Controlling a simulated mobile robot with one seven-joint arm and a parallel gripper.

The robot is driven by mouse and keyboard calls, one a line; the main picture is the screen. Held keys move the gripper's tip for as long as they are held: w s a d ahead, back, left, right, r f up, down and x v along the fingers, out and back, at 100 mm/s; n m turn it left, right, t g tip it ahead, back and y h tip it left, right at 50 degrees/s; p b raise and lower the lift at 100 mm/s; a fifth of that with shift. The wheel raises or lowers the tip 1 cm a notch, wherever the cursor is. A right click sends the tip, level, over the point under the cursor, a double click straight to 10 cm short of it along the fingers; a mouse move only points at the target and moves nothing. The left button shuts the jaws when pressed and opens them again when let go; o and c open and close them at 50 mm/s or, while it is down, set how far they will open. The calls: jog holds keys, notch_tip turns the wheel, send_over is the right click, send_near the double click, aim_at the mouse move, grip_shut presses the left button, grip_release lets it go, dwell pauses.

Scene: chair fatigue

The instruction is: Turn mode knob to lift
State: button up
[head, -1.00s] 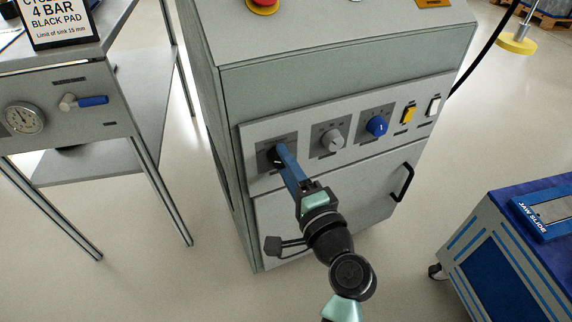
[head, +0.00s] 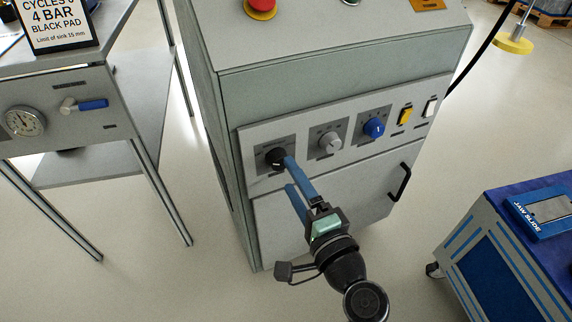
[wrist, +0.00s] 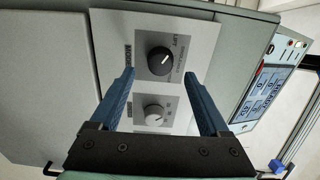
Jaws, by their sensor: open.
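The mode knob (head: 277,157) is a round black knob at the left end of the control panel's row. In the wrist view the black knob (wrist: 160,61) shows a white pointer line slanted towards the upper right, roughly towards the printed word LIFT. The exact setting is hard to tell at this size. My gripper (head: 291,174) is open and empty in front of the panel, just below and right of the knob. In the wrist view its two blue fingers stand apart, with the knob beyond and between their tips.
A grey knob (head: 330,142), a blue knob (head: 374,127), a yellow switch (head: 404,115) and a white switch (head: 430,107) continue the row. A black door handle (head: 401,182) projects below. A red button (head: 261,8) is on top. A blue-topped cart (head: 480,235) stands at right.

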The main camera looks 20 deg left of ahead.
jog(key=p+v, duration=0.2)
jog(key=v, duration=0.7)
jog(key=w+d+r+n+t+h+p, duration=0.1)
jog(key=w+r+n+t+h, duration=0.25)
jog(key=r, duration=1.05)
jog(key=w+d+r+n+t+h+p, duration=0.25)
jog(key=w+r+n, duration=0.2)
jog(key=r, duration=0.95)
jog(key=s+d+r+t+h+p, duration=0.1)
jog(key=s+r+t+h, duration=0.2)
jog(key=r, duration=0.6)
jog(key=s+d+r+t+h+p, duration=0.1)
jog(key=s+r+t+h, duration=0.3)
jog(key=r, duration=0.6)
jog(key=s+d+r+t+p, duration=0.1)
jog(key=s+r+t+p, duration=0.1)
jog(key=s+r, duration=0.5)
notch_tip(320, 180, up, 36)
jog(key=w+p, duration=0.2)
jog(key=p, duration=3.2)
jog(key=shift+w+r+n+p, duration=0.2)
jog(key=shift+w+n+p, duration=0.05)
jog(key=shift+n+p, duration=0.05)
